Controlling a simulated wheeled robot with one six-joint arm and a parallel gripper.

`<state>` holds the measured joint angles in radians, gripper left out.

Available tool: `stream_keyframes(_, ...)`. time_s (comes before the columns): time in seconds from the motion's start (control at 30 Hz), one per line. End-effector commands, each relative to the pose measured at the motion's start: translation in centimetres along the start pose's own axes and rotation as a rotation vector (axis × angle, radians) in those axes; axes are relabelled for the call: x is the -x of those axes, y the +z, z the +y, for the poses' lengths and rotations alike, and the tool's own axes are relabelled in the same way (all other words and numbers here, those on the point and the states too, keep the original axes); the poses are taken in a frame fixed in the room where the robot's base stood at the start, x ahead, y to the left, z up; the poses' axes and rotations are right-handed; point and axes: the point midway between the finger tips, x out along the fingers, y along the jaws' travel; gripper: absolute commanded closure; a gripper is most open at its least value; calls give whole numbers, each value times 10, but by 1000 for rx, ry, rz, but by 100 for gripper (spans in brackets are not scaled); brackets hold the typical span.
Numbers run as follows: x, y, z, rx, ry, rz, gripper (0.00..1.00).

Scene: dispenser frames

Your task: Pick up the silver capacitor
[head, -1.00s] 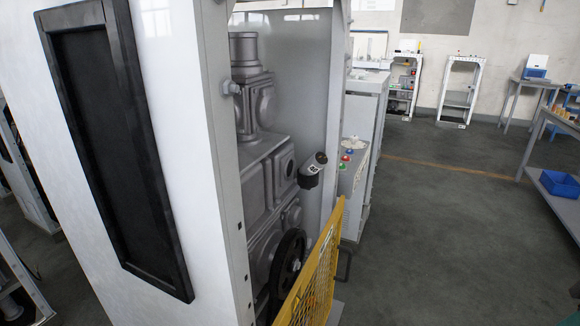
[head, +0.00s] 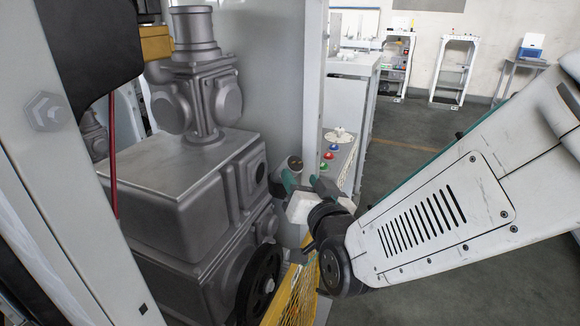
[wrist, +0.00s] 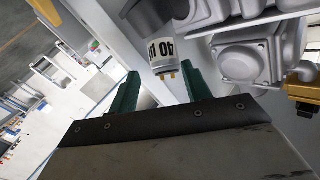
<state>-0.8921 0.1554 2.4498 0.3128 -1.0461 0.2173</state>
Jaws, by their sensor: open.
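The capacitor (wrist: 164,52) shows in the wrist view with a white label reading "40" and small gold terminals pointing toward my gripper. Its other end sits in a dark grey cup-shaped holder (wrist: 148,18). In the head view the capacitor (head: 294,163) is a small cylinder end beside the grey machine, partly hidden by my gripper. My gripper (wrist: 160,72) is open, with its two green fingers on either side of the terminal end. It looks empty. The gripper also shows in the head view (head: 306,184); contact cannot be told.
A large grey machine with flanged housings (head: 180,185) stands close on the left, with a black handwheel (head: 260,284). A yellow mesh guard (head: 290,298) is below my gripper. A control box with coloured buttons (head: 335,160) stands behind it. Open floor lies to the right.

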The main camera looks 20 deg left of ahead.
Motion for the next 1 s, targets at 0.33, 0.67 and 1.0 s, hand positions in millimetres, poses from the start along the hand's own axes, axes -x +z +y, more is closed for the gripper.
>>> stream_keyframes(0.33,-36,1,-7,-2,-9,7,52)
stream_keyframes(0.67,-77,-1,-6,-1,-7,7,52)
stream_keyframes(1.0,-78,-2,-6,-1,-6,8,82)
